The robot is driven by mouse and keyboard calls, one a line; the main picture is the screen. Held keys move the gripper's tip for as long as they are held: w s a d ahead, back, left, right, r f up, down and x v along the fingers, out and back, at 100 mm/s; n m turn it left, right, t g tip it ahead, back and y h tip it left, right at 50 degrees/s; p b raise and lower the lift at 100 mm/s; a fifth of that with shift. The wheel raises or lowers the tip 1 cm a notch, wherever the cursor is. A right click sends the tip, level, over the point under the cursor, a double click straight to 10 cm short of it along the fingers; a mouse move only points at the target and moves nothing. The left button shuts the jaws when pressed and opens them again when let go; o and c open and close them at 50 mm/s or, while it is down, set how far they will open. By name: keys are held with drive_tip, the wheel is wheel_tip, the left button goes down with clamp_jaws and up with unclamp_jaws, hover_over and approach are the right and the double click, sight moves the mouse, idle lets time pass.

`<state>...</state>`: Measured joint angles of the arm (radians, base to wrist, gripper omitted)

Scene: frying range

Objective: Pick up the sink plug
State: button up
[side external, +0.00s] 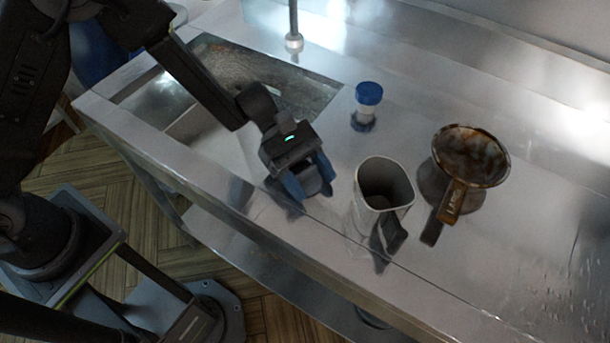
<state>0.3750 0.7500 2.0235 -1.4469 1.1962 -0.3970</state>
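My gripper (307,182) points down at the steel counter, just in front of the sink's right end. Its two blue fingers stand apart. A small dark grey piece (311,184) shows between them, low near the counter. It may be the sink plug, but the gripper hides much of it. I cannot tell whether the fingers touch it or grip it. No other thing in view looks like a sink plug.
A steel sink basin (318,91) lies behind my gripper, with a tap (293,42) above it. The counter's far right is clear.

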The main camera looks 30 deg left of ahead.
drive_tip(key=c, duration=0.7)
drive_tip(key=shift+o, duration=0.2)
